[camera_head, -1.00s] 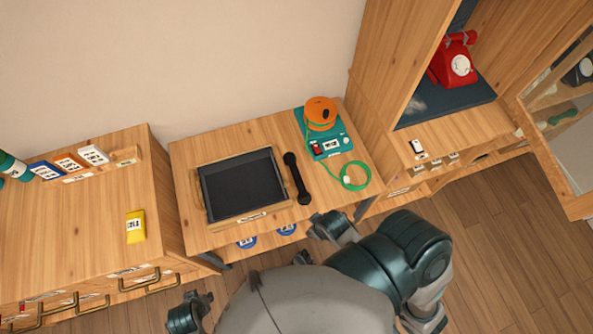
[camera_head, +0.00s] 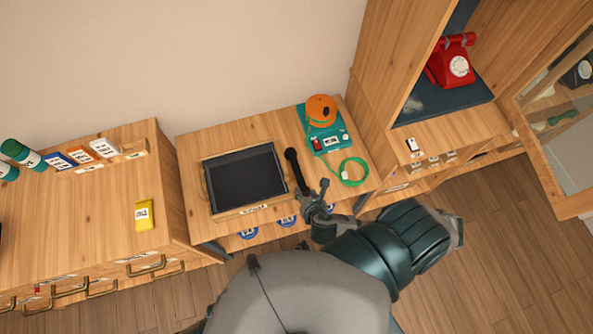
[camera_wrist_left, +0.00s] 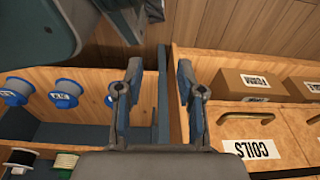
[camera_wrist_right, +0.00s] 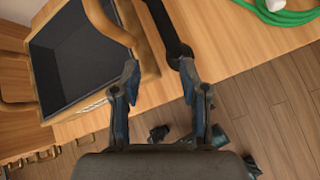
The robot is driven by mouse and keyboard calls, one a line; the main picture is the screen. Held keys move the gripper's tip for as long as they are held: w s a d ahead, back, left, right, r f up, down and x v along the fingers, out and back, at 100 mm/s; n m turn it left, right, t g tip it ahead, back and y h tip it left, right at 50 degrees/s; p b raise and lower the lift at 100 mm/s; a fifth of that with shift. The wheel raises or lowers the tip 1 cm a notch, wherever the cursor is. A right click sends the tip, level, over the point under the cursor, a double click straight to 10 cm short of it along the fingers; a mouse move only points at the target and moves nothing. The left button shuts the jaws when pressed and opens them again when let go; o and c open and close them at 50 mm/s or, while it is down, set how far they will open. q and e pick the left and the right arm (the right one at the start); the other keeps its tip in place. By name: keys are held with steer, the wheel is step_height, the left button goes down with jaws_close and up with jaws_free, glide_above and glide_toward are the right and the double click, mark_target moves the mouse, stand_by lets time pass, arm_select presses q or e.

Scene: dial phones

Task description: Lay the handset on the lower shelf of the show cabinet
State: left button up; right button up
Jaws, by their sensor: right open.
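The black handset (camera_head: 291,160) lies on the wooden table, right of a dark tray; it also shows in the right wrist view (camera_wrist_right: 171,32). My right gripper (camera_head: 313,192) is open and empty at its near end, which lies between and beyond the fingertips (camera_wrist_right: 160,76) in the wrist view. My left gripper (camera_wrist_left: 156,78) is open and empty, seen only in its wrist view, facing the drawers and spools. A glass-fronted cabinet (camera_head: 545,150) stands at the right edge, with a dark phone and a green handset on shelves behind the glass; it is partly cut off.
The wood-rimmed tray (camera_head: 254,209) fills the table's left half. A red phone (camera_head: 450,64) stands in an open cabinet. A yellow box (camera_head: 144,215) is on the left bench.

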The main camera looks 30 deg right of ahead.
steer(key=d+n+t, duration=0.1)
steer(key=d+n, duration=0.1)
steer(key=n, duration=0.3)
arm_select(q)
steer(key=s+f, duration=0.4)
arm_select(e)
steer(key=b, duration=0.3)
glide_toward(298, 171)
steer(key=shift+n, duration=0.4)
steer(key=x, duration=0.5)
steer(key=shift+w, duration=0.25)
steer(key=shift+w+d+f, duration=0.2)
steer(key=shift+w+f, duration=0.2)
steer(key=shift+w, duration=0.05)
steer(key=b+x, duration=0.1)
steer(key=x, duration=0.2)
steer(key=shift+w+f, duration=0.2)
steer(key=shift+f, duration=0.15)
steer(key=shift+w+f, duration=0.25)
steer(key=shift+w, duration=0.2)
arm_select(q)
steer(key=w+r, duration=0.6)
steer(key=w, duration=0.1)
steer(key=shift+d+r, duration=0.15)
steer(key=shift+d, duration=0.15)
arm_select(e)
jaws_close()
